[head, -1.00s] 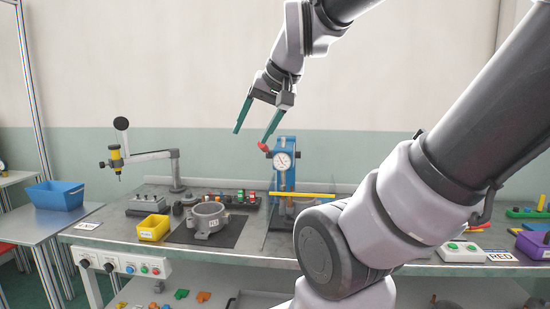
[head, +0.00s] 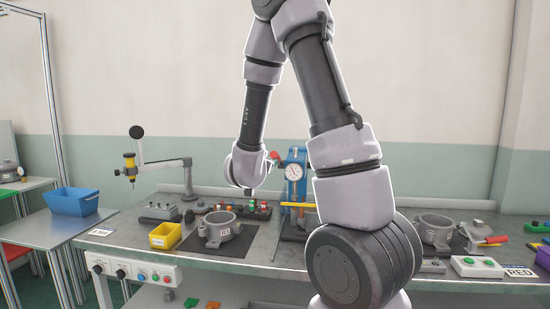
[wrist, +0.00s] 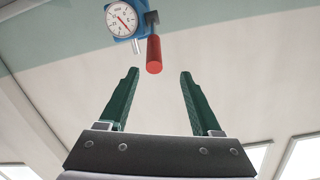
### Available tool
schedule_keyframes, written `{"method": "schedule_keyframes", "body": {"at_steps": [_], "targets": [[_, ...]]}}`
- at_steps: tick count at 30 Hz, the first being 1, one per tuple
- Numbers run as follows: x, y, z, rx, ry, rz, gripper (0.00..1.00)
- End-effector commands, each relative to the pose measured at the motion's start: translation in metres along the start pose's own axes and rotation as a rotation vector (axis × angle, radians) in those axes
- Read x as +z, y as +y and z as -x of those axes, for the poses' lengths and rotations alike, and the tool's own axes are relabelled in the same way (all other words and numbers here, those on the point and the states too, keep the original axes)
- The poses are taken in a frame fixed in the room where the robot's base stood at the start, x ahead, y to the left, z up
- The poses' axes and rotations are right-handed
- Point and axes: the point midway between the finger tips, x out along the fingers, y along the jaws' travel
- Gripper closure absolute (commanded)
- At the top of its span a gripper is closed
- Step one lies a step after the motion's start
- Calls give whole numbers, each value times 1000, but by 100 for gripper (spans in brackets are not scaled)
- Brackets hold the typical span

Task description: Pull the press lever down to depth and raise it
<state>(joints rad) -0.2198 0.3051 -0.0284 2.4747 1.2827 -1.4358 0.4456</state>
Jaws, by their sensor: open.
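The press (head: 296,178) is a blue upright with a round white gauge (head: 295,172), standing on the bench behind my arm. Its lever shows as a small red grip (head: 274,156) at the upper left of the press. In the wrist view the red lever grip (wrist: 154,55) lies just beyond the fingertips, in line with the gap, with the press gauge (wrist: 121,18) at upper left. My gripper (wrist: 159,72) is open, its two green fingers spread with nothing between them. In the head view the fingers cannot be made out; my wrist is left of the press.
A grey ring-shaped housing (head: 219,230) sits on a dark mat, with a yellow bin (head: 165,235) to its left. A jointed stand (head: 187,178) with a yellow tool rises at back left. A second housing (head: 433,230) is right of my arm.

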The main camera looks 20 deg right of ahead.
Motion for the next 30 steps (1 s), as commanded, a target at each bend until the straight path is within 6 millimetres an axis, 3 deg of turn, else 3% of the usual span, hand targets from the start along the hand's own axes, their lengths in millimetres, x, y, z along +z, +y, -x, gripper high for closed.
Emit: {"method": "schedule_keyframes", "body": {"at_steps": [10, 24, 30], "targets": [[8, 9, -9, 34, 122, 121, 34], [-3, 11, -89, 34, 121, 120, 34], [-5, 10, -106, 31, 121, 120, 34]]}}
